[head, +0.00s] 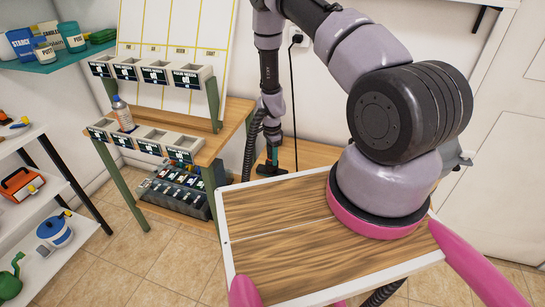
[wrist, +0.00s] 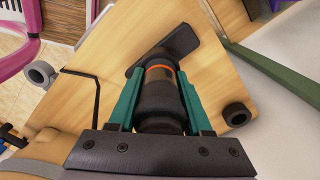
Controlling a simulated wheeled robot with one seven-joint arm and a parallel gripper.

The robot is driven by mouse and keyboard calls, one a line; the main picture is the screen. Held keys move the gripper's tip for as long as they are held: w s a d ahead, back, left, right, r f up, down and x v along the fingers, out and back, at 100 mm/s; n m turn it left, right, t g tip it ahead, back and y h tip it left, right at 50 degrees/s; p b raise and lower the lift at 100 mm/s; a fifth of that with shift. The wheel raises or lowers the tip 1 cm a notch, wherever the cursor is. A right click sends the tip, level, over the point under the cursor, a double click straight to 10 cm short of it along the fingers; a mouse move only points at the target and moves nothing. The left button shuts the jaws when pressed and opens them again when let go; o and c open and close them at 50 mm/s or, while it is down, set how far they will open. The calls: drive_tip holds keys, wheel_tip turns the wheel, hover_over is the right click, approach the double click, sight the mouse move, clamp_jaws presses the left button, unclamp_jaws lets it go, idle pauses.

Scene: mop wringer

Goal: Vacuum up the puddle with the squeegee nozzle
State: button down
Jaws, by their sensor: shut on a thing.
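The squeegee nozzle (head: 267,171) is a dark, wide flat head over a wooden surface at the back centre of the head view. In the wrist view the nozzle (wrist: 176,43) has a thick black neck with an orange ring. My gripper (head: 272,154) has teal fingers, also seen in the wrist view (wrist: 160,78). The fingers are shut on the neck from both sides, with the flat head beyond their tips. I cannot tell whether the nozzle touches the wood. No puddle can be made out in either view.
The wooden surface (wrist: 110,58) lies beneath the nozzle. Dark round fittings (wrist: 238,114) stand at its edges. A black ribbed hose (head: 251,145) hangs beside my arm. A wooden shelf rack with bins (head: 165,140) stands to the left. The tiled floor (head: 120,250) at front left is clear.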

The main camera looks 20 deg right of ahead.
drive_tip(key=shift+r, duration=2.5)
drive_tip(key=shift+d, duration=0.1)
